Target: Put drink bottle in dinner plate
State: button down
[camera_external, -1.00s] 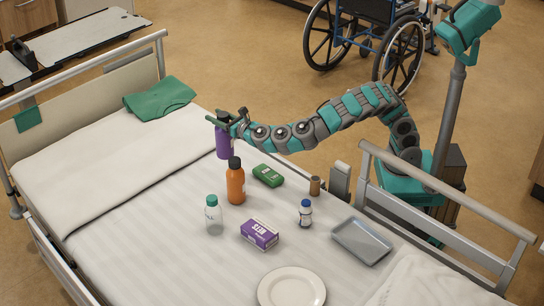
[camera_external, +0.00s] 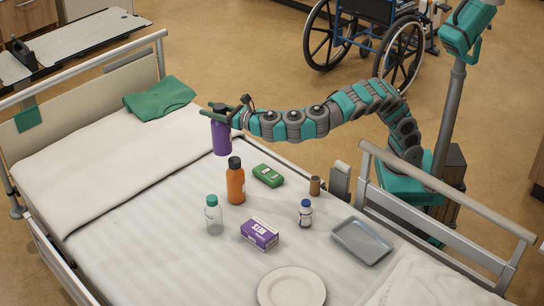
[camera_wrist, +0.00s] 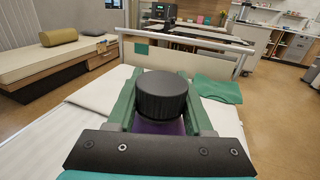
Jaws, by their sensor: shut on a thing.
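A purple bottle with a black cap (camera_external: 221,138) is held upright in my gripper (camera_external: 224,114), near the far side of the bed. My gripper is shut on it just below the cap. In the wrist view the black cap (camera_wrist: 161,97) sits between the two green fingers, and little of the purple body shows. The bottle's base looks a little above the sheet. The white dinner plate (camera_external: 264,291) lies empty at the near edge of the picture, well away from my gripper.
Bed rails (camera_external: 440,215) stand at right.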

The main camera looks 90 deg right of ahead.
jog(key=s+a+n+t+y, duration=0.1)
jog(key=s+a+n+y, duration=0.2)
jog(key=a, duration=0.9)
jog(key=s+a+n+t+y, duration=0.15)
jog(key=s+a+y, duration=0.25)
jog(key=a, duration=0.9)
jog(key=s+a+n+g+y+p, duration=0.1)
jog(key=s+a+n+y, duration=0.25)
jog(key=s+a, duration=0.6)
jog(key=s+a+n+g+y+p, duration=0.15)
jog(key=s+a+y, duration=0.4)
jog(key=a, duration=0.75)
notch_tip(320, 180, down, 20)
jog(key=h, duration=0.1)
jog(key=shift+s+t+b, duration=0.2)
jog(key=shift+t+b, duration=0.2)
jog(key=shift+b, duration=0.05)
jog(key=shift+a+n, duration=0.1)
jog(key=shift+n, duration=0.15)
jog(key=shift+f, duration=0.15)
jog(key=shift+c, duration=1.5)
grip_release()
